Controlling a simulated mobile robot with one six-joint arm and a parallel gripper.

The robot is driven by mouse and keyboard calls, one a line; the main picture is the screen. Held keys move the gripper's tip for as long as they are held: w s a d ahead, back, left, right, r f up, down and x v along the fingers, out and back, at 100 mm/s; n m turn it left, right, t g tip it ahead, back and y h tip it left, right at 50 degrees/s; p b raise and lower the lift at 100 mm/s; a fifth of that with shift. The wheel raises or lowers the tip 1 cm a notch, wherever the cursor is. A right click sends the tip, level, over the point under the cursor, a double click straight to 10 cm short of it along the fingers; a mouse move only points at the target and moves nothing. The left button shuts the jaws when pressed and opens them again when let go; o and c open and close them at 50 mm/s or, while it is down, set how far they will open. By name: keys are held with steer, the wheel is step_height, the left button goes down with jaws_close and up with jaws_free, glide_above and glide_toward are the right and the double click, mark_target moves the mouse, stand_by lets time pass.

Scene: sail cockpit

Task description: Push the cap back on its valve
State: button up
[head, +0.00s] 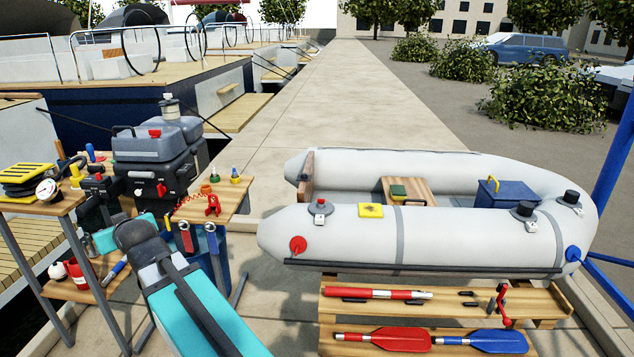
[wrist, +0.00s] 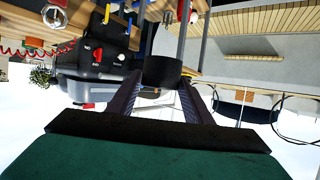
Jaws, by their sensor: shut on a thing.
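My gripper (wrist: 162,84) is shut on a dark round piece, seemingly the cap (wrist: 162,70), which sits between its fingertips in the wrist view. In the head view my arm reaches to the left workbench; its jaws and the held piece are hard to make out there. The grey inflatable boat (head: 350,228) stands at the right, away from my gripper. I cannot tell which is the cap's valve.
An outboard motor (head: 160,155) stands by the left bench, and also shows in the wrist view (wrist: 100,55). A gauge (head: 47,190) and tools lie around it. A low rack (head: 450,318) holds red and blue paddles before the boat. The walkway (head: 290,100) behind is clear.

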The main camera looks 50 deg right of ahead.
steer(key=shift+a, duration=0.45)
